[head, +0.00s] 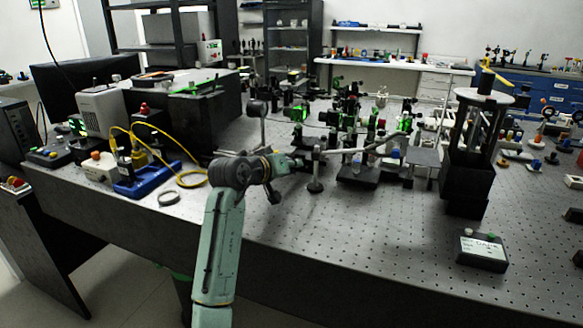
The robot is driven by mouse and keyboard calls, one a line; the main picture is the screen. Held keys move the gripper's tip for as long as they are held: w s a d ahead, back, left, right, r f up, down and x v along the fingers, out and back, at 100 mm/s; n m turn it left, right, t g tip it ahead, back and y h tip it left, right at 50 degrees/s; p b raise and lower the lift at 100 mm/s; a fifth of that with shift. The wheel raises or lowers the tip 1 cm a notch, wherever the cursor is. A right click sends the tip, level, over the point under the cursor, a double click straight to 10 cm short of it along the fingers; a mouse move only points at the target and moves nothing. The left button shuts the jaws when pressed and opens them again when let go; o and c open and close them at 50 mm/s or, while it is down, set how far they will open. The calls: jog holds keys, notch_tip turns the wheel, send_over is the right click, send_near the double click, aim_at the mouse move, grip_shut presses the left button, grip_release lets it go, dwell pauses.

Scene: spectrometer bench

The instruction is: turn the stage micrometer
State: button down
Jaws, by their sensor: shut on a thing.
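My gripper (301,161) is at the end of my pale green arm, among the dark optical mounts in the middle of the bench. It is small and dark in the head view and is shut on the stage micrometer. The micrometer itself is too small and too covered by the gripper to make out clearly. A dark stage base (358,174) with mounts on it stands just right of the gripper.
A post on a round base (315,186) stands close to the gripper. Several optical mounts with green parts (404,124) crowd behind it. A blue tray (147,181) with yellow cable lies left. A tall black stand (467,170) is right.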

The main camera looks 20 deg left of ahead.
jog(key=shift+d+m+y+b, duration=0.1)
jog(key=shift+m+y+b, duration=0.55)
jog(key=shift+m+y, duration=0.6)
jog(key=shift+m, duration=0.35)
jog(key=c, duration=1.5)
grip_release()
jog(key=shift+c, duration=0.2)
jog(key=v, duration=1.2)
jog(key=shift+r, duration=0.1)
